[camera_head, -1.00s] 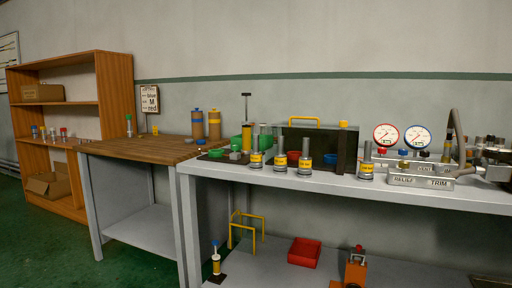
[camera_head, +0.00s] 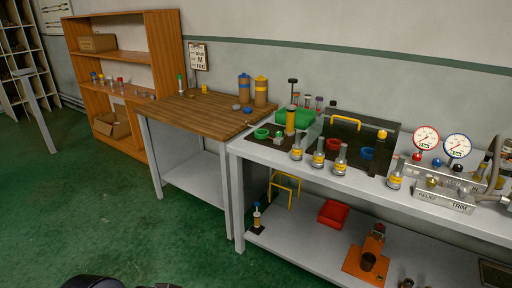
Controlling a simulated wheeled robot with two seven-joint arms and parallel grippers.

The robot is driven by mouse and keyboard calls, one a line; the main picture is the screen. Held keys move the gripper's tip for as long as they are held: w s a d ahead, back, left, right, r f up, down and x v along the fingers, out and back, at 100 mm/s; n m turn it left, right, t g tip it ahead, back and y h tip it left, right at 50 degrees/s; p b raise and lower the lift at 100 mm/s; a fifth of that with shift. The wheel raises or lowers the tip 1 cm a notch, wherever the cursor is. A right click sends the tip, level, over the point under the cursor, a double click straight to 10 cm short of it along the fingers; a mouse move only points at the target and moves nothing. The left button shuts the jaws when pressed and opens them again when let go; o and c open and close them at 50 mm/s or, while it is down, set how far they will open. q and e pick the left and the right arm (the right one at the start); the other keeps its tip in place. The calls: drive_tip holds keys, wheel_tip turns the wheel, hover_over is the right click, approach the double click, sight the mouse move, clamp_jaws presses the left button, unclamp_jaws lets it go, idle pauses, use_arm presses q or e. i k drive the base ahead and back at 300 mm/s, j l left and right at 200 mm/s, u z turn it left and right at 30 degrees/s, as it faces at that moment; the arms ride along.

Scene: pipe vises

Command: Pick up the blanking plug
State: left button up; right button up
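I cannot pick out the blanking plug for certain; the small parts are too small to tell apart. Small coloured pieces (camera_head: 117,81) stand on the middle shelf of the wooden shelving unit (camera_head: 167,65). A small yellow piece (camera_head: 205,89) and a small blue piece (camera_head: 248,111) are on the wooden-topped bench (camera_head: 180,117). Several grey cylinders with yellow bands, one of them near the front edge (camera_head: 318,155), stand on the grey bench (camera_head: 265,154). Neither of my grippers can be made out in the view.
A black case (camera_head: 385,137) with a yellow handle, a green bin (camera_head: 290,115) and two dial gauges (camera_head: 426,138) are on the grey bench. A red tray (camera_head: 333,212) and an orange stand (camera_head: 365,262) are on its lower shelf.

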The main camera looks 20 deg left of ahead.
sight(296, 155)
drive_tip(key=i+u, duration=0.2)
drive_tip(key=u, duration=0.25)
drive_tip(key=i+l+u, duration=0.1)
drive_tip(key=u, duration=0.35)
drive_tip(key=i+l+u, duration=0.2)
drive_tip(key=u, duration=0.25)
drive_tip(key=i+l+u, duration=0.1)
drive_tip(key=i+l, duration=0.3)
drive_tip(key=l, duration=0.25)
drive_tip(key=i+l+u, duration=0.25)
drive_tip(key=i+l, duration=0.2)
drive_tip(key=l, duration=0.2)
drive_tip(key=i+l, duration=0.15)
drive_tip(key=l, duration=0.2)
drive_tip(key=u, duration=0.05)
